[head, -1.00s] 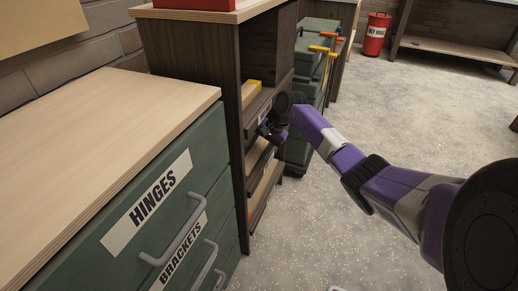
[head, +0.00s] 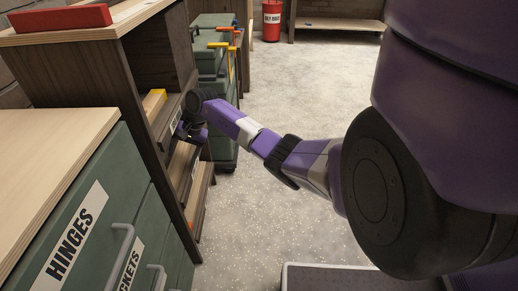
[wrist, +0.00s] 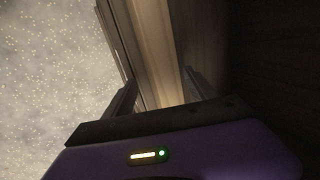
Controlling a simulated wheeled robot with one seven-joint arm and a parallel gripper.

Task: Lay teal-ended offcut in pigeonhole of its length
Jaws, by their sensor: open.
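The pigeonhole unit (head: 115,68) is a dark wooden case with its open front facing right, holding stacked slots with labelled edges. My gripper (head: 188,132) is at the front of a middle slot, partly hidden by my wrist. In the wrist view my gripper (wrist: 160,92) has its two fingers apart, with pale wood (wrist: 155,55) showing beyond and between them. I cannot tell whether that wood is an offcut or a shelf. No teal end shows in either view. A yellow-ended wooden piece (head: 154,102) lies in a slot above my gripper.
Green drawers labelled HINGES (head: 75,232) stand in the near left. A red tray (head: 62,20) sits on top of the unit. Green cases with orange and yellow clamps (head: 212,50) stand behind. A red bin (head: 272,20) is farther back. The speckled floor (head: 285,110) is mostly clear.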

